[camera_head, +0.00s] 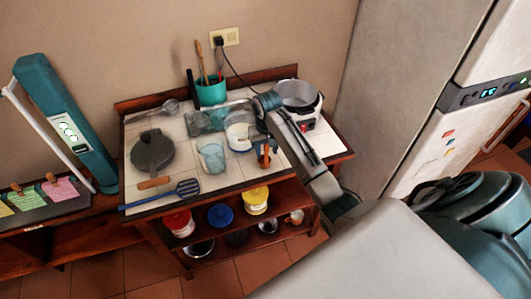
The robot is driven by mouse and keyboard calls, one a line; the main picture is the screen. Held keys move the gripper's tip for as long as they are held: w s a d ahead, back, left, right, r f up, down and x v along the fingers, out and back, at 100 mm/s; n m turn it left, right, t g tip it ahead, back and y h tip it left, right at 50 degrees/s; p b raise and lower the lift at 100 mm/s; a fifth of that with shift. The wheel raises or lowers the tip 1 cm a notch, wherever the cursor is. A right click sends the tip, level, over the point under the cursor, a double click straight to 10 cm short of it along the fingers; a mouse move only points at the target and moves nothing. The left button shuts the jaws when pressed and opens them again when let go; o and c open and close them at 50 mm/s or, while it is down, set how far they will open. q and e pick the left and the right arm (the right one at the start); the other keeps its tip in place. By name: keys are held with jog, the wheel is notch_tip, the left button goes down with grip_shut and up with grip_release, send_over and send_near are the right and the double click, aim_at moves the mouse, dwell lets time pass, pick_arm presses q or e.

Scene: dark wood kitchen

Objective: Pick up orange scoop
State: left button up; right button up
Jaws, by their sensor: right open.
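The orange scoop (265,153) appears as a small orange shape on the white tiled tabletop (228,178), near its front right part. It is partly hidden by my right gripper, and its full shape cannot be made out. My right arm reaches in from the lower right over the table. My right gripper (264,145) points down at the scoop and is open. The fingers are small and dark here, and I cannot tell whether they touch the scoop. My left gripper is not in view.
A clear cup (211,158), a white pot (240,136) and a dark lidded pan (152,152) stand left of the scoop. A blue spatula (187,189) lies at the front left. A metal cooker (298,95) stands behind right, beside the fridge (405,90).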

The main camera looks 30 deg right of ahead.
jog(key=shift+f, duration=0.15)
jog(key=shift+s+a, duration=0.15)
jog(key=shift+s+a+r, duration=0.15)
jog(key=shift+r, duration=0.15)
jog(key=c, duration=0.3)
grip_shut()
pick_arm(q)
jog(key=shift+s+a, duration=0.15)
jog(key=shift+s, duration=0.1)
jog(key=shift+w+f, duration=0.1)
